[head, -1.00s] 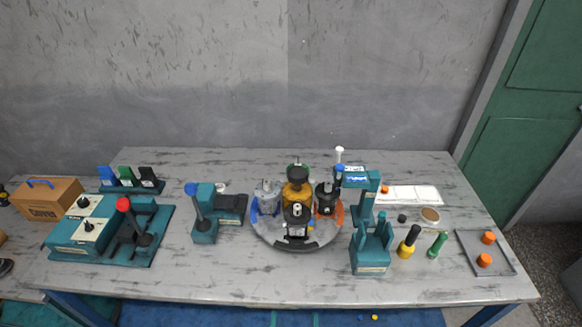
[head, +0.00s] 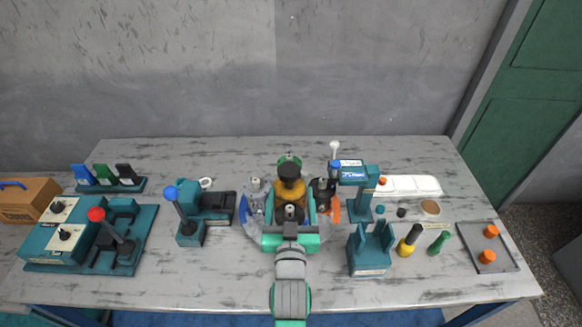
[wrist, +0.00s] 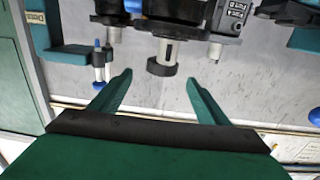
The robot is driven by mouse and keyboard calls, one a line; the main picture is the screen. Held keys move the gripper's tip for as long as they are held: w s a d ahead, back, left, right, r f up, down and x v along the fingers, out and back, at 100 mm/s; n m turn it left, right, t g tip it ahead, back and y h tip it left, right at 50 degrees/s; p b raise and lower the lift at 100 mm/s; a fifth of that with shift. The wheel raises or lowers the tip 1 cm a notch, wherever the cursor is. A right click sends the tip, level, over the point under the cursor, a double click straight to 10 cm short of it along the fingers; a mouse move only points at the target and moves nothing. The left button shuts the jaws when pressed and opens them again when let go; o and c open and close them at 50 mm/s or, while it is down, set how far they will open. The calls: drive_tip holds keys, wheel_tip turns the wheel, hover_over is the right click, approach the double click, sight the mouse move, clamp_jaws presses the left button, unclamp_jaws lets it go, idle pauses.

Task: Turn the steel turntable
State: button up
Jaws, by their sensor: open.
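The steel turntable (head: 251,233) is a round grey disc at the middle of the table, partly hidden by my arm. It carries several upright motors: a yellow one with a black top (head: 291,180), a grey one (head: 257,196) at the left over a blue holder, and a black one (head: 321,190) at the right by an orange holder. My gripper (head: 292,200) is open, its green fingers spread over the turntable's near side around the front black motor (head: 289,213). In the wrist view my gripper (wrist: 160,80) shows nothing clamped; a pale shaft with a black collar (wrist: 163,60) stands beyond the fingertips.
A teal press (head: 363,190) and a teal forked stand (head: 370,250) stand close at the right. A teal fixture with a blue-knobbed lever (head: 188,215) is at the left. A tray with orange caps (head: 484,265) lies far right.

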sight(289, 171)
drive_tip(key=shift+w, duration=0.35)
drive_tip(key=w, duration=0.7)
drive_tip(key=shift+w+a, duration=0.15)
drive_tip(key=shift+a, duration=0.1)
drive_tip(key=shift+w+d, duration=0.1)
drive_tip(key=shift+w, duration=0.75)
drive_tip(key=c, duration=1.5)
drive_tip(key=shift+c, duration=0.2)
